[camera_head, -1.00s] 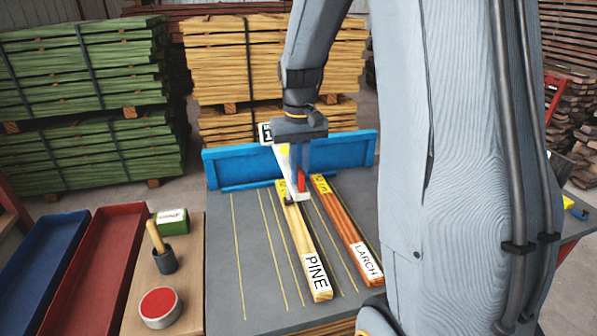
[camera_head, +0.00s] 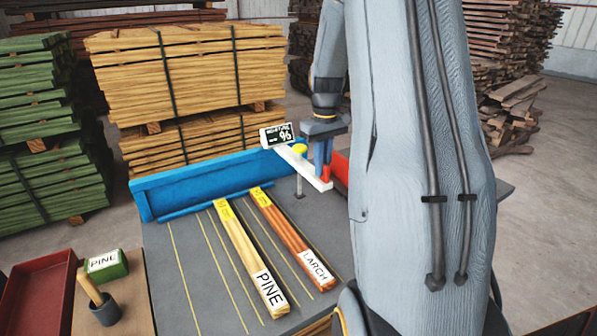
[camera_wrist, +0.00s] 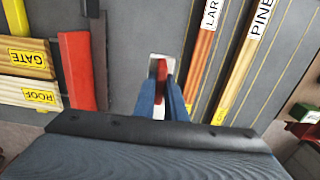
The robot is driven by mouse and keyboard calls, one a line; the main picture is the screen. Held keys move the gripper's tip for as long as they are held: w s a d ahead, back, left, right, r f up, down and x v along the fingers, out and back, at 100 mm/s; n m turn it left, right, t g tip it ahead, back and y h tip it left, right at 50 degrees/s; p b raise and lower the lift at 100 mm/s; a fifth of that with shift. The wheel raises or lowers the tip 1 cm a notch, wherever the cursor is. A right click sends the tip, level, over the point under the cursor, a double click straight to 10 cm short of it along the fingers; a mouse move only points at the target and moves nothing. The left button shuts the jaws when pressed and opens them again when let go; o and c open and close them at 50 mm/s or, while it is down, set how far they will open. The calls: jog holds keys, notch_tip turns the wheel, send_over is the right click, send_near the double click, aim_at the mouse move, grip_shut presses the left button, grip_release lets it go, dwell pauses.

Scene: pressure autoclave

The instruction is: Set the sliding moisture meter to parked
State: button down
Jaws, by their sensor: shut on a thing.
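The sliding moisture meter (camera_head: 301,164) has a white arm, a yellow knob, a dark display and a thin probe hanging down. It sits at the right part of the blue fence (camera_head: 205,185), to the right of the larch board (camera_head: 292,240) and the pine board (camera_head: 245,255). My gripper (camera_head: 323,170) is shut on the red handle at the arm's near end. In the wrist view my gripper (camera_wrist: 160,103) has its blue fingers around the red handle (camera_wrist: 161,70), over a pale plate.
A red tray (camera_head: 40,300), a green PINE block (camera_head: 107,264) and a dark cup (camera_head: 105,310) stand at the left. In the wrist view, boards labelled GATE (camera_wrist: 25,57) and ROOF (camera_wrist: 25,95) lie beside a red divider (camera_wrist: 76,70). My arm hides the table's right side.

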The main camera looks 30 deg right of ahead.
jog(key=d, duration=0.5)
jog(key=shift+s+d, duration=0.2)
jog(key=shift+d, duration=0.1)
jog(key=c, duration=1.8)
grip_release()
jog(key=shift+d, duration=0.25)
jog(key=shift+a, duration=0.2)
notch_tip(320, 180, up, 8)
jog(key=b, duration=0.2)
jog(key=shift+f, duration=0.1)
